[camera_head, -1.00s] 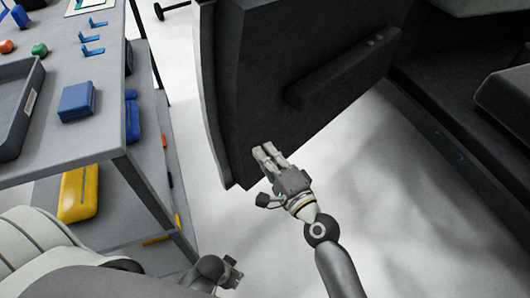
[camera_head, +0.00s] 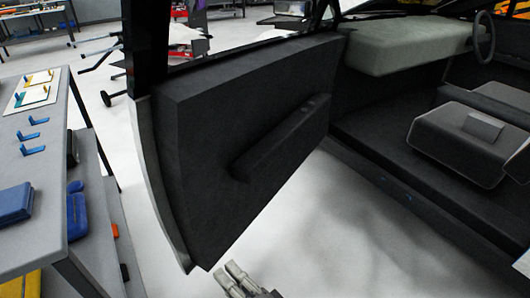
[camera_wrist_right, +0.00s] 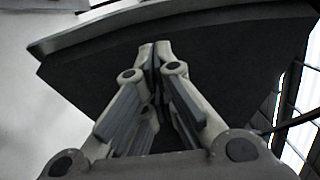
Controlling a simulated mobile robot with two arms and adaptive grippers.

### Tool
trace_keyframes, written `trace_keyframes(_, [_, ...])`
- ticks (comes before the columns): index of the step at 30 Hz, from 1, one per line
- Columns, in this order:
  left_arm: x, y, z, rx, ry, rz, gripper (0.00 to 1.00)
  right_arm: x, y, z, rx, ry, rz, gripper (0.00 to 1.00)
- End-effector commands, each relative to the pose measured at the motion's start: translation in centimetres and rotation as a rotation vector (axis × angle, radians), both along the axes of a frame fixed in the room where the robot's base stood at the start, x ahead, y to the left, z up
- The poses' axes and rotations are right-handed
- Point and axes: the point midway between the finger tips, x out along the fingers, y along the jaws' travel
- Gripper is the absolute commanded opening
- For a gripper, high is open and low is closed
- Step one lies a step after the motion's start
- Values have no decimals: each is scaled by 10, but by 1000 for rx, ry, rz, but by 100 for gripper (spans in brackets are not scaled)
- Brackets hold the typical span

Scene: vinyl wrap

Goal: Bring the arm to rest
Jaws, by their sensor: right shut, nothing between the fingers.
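My right gripper (camera_head: 236,272) shows at the bottom edge of the head view, below the lower edge of the open car door (camera_head: 240,130). Only its fingers and part of its body show there. In the right wrist view the right gripper (camera_wrist_right: 155,45) has its fingertips together with nothing between them. The dark door panel (camera_wrist_right: 220,65) fills the background behind the fingers in that view. Whether the fingertips touch the door cannot be told. My left gripper is not in the head view now.
A grey workbench (camera_head: 50,130) with blue clips and a blue box (camera_head: 15,203) stands at the left. The car interior with a grey seat (camera_head: 475,140) is at the right. White floor (camera_head: 330,230) lies open between. Carts and benches stand further back.

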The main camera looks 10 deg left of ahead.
Motion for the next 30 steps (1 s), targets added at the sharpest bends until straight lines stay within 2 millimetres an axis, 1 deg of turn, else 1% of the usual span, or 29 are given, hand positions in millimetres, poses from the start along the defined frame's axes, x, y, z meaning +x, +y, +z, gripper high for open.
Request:
trace_keyframes(1, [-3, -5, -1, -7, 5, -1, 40, 0, -1, -2, -6, -1, -1, 0])
trace_keyframes(2, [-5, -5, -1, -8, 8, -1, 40, 1, -1, -5, -18, -4, -1, 0])
trace_keyframes(5, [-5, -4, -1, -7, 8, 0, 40, 4, -11, -31, -122, -26, -7, 0])
trace_keyframes(8, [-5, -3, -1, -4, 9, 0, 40, 8, -32, -82, -328, -56, -4, 0])
trace_keyframes(9, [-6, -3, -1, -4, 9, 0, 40, 8, -45, -108, -430, -65, 4, 0])
trace_keyframes(11, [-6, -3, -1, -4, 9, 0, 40, 5, -69, -148, -590, -71, 23, 0])
trace_keyframes(12, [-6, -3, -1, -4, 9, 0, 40, 1, -86, -174, -693, -69, 41, 0])
trace_keyframes(14, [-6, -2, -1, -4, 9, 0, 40, -7, -113, -210, -839, -58, 76, 0])
trace_keyframes(15, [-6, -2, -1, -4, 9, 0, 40, -14, -132, -233, -932, -46, 104, 0])
trace_keyframes(17, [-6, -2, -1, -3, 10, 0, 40, -27, -162, -265, -1064, -22, 151, 0])
trace_keyframes(18, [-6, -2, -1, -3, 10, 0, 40, -36, -183, -285, -1147, -2, 186, 0])
trace_keyframes(20, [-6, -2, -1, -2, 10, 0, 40, -53, -212, -310, -1257, 31, 240, 0])
trace_keyframes(21, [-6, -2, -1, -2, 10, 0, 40, -64, -232, -324, -1324, 51, 278, 0])
trace_keyframes(23, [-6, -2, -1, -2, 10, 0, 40, -82, -259, -343, -1414, 90, 336, 0])
trace_keyframes(24, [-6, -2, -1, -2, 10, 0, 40, -94, -277, -354, -1469, 114, 373, 0])
trace_keyframes(26, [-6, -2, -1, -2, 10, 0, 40, -112, -303, -367, -1544, 153, 433, 0])
trace_keyframes(27, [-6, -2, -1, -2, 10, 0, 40, -125, -320, -375, -1590, 182, 472, 0])
trace_keyframes(29, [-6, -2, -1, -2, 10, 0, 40, -145, -345, -385, -1654, 225, 535, 0])
trace_keyframes(30, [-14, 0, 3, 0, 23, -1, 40, -148, -342, -378, -1649, 222, 540, 0])
